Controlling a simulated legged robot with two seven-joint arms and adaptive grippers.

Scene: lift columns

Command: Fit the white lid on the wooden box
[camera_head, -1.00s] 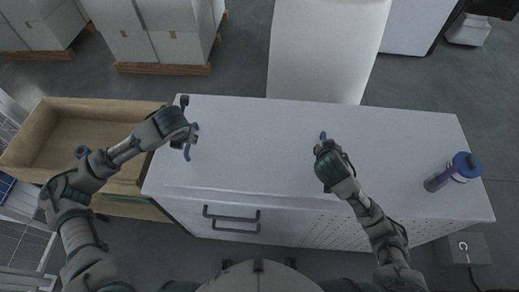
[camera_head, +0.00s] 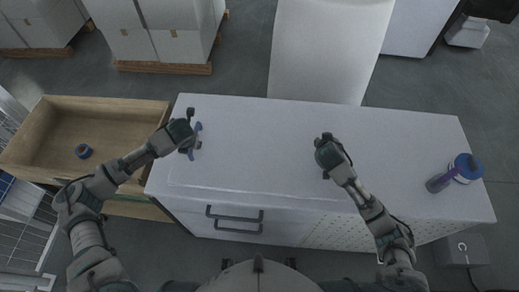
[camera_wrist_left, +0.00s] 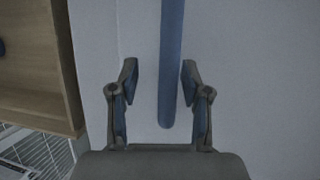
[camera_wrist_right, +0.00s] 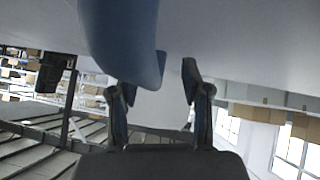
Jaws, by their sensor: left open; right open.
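The wooden box (camera_head: 40,128) is open at the left of the head view, with a blue roll (camera_head: 83,151) inside. The white lid (camera_head: 250,150) appears to lie flat on the white worktop, its outline faint. A blue handle (camera_head: 197,140) stands at its left end. My left gripper (camera_head: 190,138) is open over that handle; in the left wrist view the blue bar (camera_wrist_left: 172,65) runs between the open fingers. My right gripper (camera_head: 326,142) is open low over the white surface. In the right wrist view a blue part (camera_wrist_right: 120,35) is close to the fingers; contact is unclear.
The worktop (camera_head: 420,150) has a purple-and-blue bottle-like object (camera_head: 440,183) and a blue-topped roll (camera_head: 465,170) at its right end. Drawer handles (camera_head: 235,219) are on its front. A white block (camera_head: 328,50) stands behind it. White cartons (camera_head: 165,45) stand on pallets behind left.

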